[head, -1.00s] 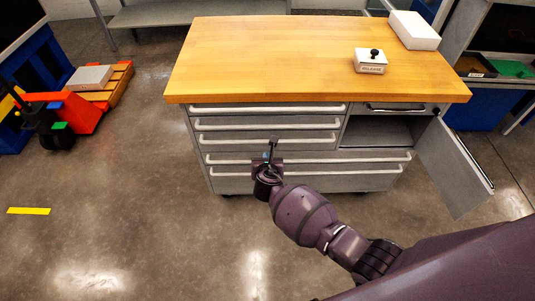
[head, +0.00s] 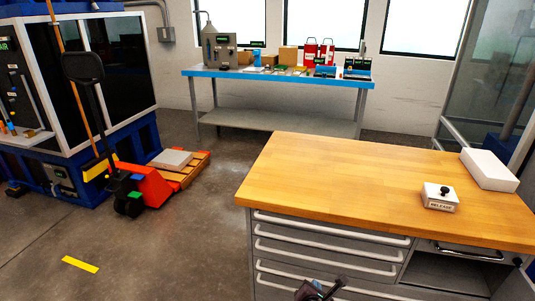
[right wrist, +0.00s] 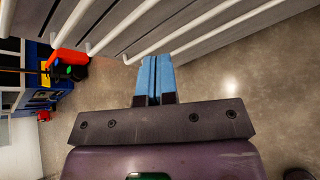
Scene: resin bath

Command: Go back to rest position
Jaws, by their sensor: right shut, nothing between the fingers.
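My right gripper (head: 322,290) shows at the bottom edge of the head view, in front of the drawers of the workbench, with most of the arm out of the picture. In the right wrist view its blue fingers (right wrist: 153,80) lie together, shut and empty, near the drawer handles (right wrist: 185,28). I cannot tell whether the gripper touches the drawer front. My left gripper is not in view.
The wood-topped workbench (head: 350,180) carries a white box (head: 489,169) and a release button box (head: 440,197). An open compartment (head: 455,272) is below. An orange pallet jack (head: 150,187) stands left.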

